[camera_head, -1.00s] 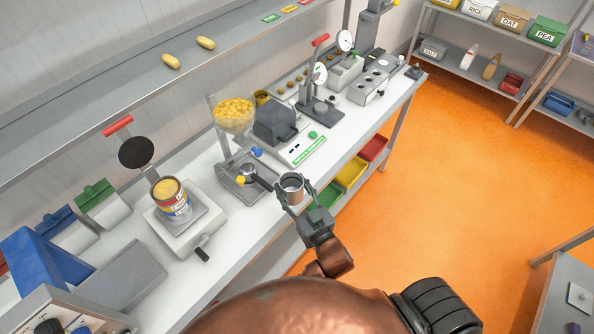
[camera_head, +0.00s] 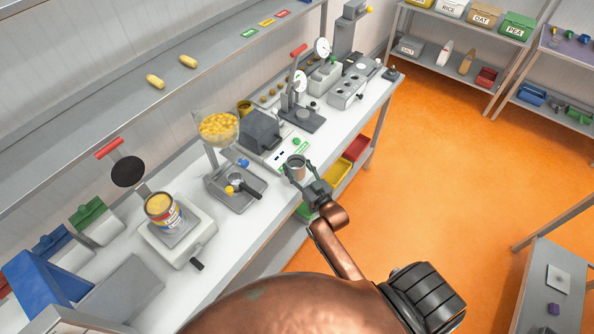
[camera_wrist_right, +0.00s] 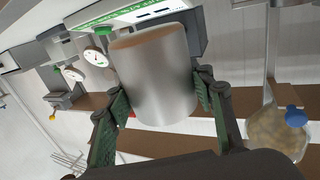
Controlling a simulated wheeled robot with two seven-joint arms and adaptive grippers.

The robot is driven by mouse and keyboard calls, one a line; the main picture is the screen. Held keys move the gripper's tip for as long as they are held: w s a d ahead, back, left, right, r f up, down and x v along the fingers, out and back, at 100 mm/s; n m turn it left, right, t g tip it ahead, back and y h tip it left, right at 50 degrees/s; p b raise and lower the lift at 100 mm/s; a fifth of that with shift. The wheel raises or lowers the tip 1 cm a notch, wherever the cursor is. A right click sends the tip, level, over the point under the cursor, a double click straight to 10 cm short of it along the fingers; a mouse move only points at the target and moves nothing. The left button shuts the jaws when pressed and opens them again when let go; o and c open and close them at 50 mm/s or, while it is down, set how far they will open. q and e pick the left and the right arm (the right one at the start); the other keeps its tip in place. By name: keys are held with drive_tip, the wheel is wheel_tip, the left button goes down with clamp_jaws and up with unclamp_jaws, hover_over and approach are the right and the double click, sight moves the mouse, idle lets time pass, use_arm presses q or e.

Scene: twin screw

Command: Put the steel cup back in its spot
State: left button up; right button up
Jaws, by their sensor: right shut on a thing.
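The steel cup (camera_head: 296,167) is between the fingers of my right gripper (camera_head: 309,179), at the front edge of the white bench. In the right wrist view the cup (camera_wrist_right: 155,80) fills the middle, with a green-padded finger of the gripper (camera_wrist_right: 163,112) on each side. The gripper is shut on the cup. In the head view the cup looks upright with its open rim up; I cannot tell whether it touches the bench. My left gripper is not in view.
Behind the cup are a scale with a green label (camera_head: 290,152) and a dark grey box (camera_head: 262,130). A can (camera_head: 162,210) stands on a white device. Yellow and red bins (camera_head: 338,172) sit below the bench.

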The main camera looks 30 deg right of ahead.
sight(294, 165)
drive_tip(key=shift+w+d+f, duration=0.3)
drive_tip(key=shift+w+f, duration=0.1)
drive_tip(key=shift+f, duration=0.1)
drive_tip(key=shift+w+d+f, duration=0.1)
drive_tip(key=shift+f, duration=0.1)
drive_tip(key=f, duration=0.2)
drive_tip(key=shift+w+d+f, duration=0.2)
drive_tip(key=shift+w+f, duration=0.05)
drive_tip(key=shift+f, duration=0.85)
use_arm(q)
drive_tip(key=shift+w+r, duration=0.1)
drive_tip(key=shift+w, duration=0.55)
use_arm(e)
drive_tip(key=o, duration=1.3)
drive_tip(key=shift+r, duration=0.1)
drive_tip(key=shift+c, duration=0.2)
